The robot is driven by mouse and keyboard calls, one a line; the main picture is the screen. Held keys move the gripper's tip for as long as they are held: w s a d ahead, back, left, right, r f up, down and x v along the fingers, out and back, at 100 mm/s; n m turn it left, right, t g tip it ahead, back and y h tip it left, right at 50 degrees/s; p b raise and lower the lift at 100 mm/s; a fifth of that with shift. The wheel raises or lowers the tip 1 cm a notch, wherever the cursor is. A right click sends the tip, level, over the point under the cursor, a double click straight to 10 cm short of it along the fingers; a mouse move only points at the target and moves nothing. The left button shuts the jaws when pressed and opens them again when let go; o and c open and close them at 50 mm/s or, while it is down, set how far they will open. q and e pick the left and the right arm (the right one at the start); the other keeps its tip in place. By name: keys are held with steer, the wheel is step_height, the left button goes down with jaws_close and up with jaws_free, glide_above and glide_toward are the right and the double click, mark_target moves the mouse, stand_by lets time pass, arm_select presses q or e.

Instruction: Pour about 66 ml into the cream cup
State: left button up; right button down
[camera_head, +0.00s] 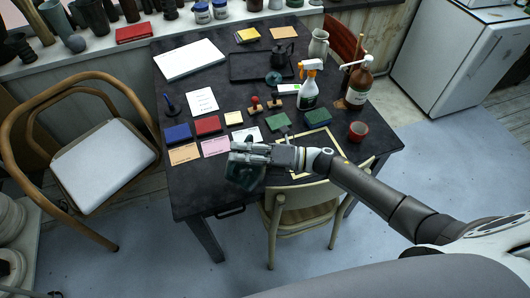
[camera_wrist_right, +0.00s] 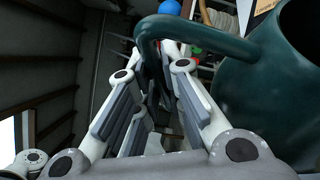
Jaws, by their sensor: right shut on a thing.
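My right gripper (camera_head: 243,152) is shut on the handle of a dark green jug (camera_head: 243,177), near the table's front edge. In the right wrist view the jug (camera_wrist_right: 255,85) fills the right side, and its looped handle passes between my fingers (camera_wrist_right: 160,85). What the jug holds is hidden. A cream-coloured vessel with a handle (camera_head: 319,44) stands at the table's back right, far from the jug. I cannot tell whether it is the cream cup; no other cream cup shows clearly. My left gripper is not in view.
On the dark table (camera_head: 185,202) are a red cup (camera_head: 358,131), a white spray bottle (camera_head: 308,88), a brown pump bottle (camera_head: 358,84), a teapot (camera_head: 282,54) on a black tray (camera_head: 240,66), stamps and ink pads. A chair (camera_head: 300,200) stands at the front edge.

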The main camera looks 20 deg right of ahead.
mark_target(250, 138)
steer(key=shift+w+d+r, duration=0.1)
steer(key=shift+r, duration=0.15)
steer(key=shift+w+d+r+m, duration=0.15)
steer(key=shift+r+m, duration=0.05)
steer(key=shift+m, duration=0.1)
steer(key=shift+w+d+r+m+y+b, duration=0.15)
steer(key=shift+w+d+m+y+b, duration=0.2)
steer(key=shift+w+d, duration=0.2)
steer(key=shift+w+d+r+m, duration=0.25)
steer(key=shift+d, duration=0.1)
steer(key=shift+w+d+r+t+b, duration=0.15)
steer(key=shift+w+d+t+b, duration=0.15)
steer(key=shift+t+b, duration=0.15)
stand_by(0.4)
steer(key=shift+w+d+r+m+y+b, duration=0.25)
steer(key=shift+d+m+b, duration=0.2)
steer(key=shift+m, duration=0.25)
stand_by(1.1)
steer(key=shift+a, duration=0.1)
